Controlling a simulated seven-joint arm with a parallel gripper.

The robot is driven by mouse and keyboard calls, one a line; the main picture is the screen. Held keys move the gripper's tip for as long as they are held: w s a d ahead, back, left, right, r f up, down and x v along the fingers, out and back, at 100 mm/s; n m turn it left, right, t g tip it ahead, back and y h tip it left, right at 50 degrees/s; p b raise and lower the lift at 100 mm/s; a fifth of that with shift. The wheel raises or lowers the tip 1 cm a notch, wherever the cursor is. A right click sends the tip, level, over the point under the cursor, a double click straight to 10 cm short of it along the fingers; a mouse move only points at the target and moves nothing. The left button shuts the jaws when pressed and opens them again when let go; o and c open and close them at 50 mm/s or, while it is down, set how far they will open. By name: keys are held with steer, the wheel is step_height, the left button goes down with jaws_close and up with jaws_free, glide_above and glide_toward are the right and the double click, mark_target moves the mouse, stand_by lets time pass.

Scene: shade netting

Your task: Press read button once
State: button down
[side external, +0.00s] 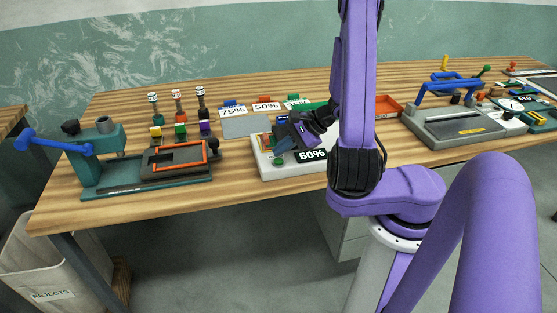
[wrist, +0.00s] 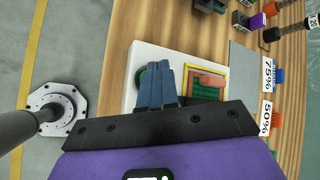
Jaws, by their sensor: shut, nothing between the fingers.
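A white reader box (side external: 264,166) stands near the front edge of the bench, with a black display reading 50% (side external: 312,155). In the wrist view the button (wrist: 141,77) is partly covered by my fingers. My gripper (side external: 277,143) is shut and empty, with its blue fingers side by side above the box. In the wrist view the fingertips (wrist: 164,68) are beside and partly over the button. I cannot tell whether they touch it. A yellow-framed window with a green and orange sample (wrist: 207,84) lies beside the fingers.
A green press with a blue lever (side external: 97,152) stands at the left. A grey device with a blue handle (side external: 450,125) stands right. Bare wood lies left of the box.

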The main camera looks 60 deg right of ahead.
mark_target(280, 161)
steer(key=shift+r, duration=2.45)
steer(key=shift+w+a+r, duration=0.1)
steer(key=shift+w+a, duration=0.1)
steer(key=shift+a, duration=0.05)
steer(key=a+r+n+g+y, duration=0.25)
steer(key=a+n+g, duration=0.55)
steer(key=a+n, duration=0.7)
steer(key=s+r+n+h, duration=0.2)
steer(key=s+n+h, duration=0.1)
steer(key=s+n, duration=0.6)
steer(key=s+r+n+h, duration=0.2)
steer(key=s+n+h, duration=0.1)
steer(key=s+n, duration=0.7)
steer(key=shift+s+a+r, duration=0.25)
steer(key=shift+s+r, duration=0.05)
steer(key=shift+r, duration=0.1)
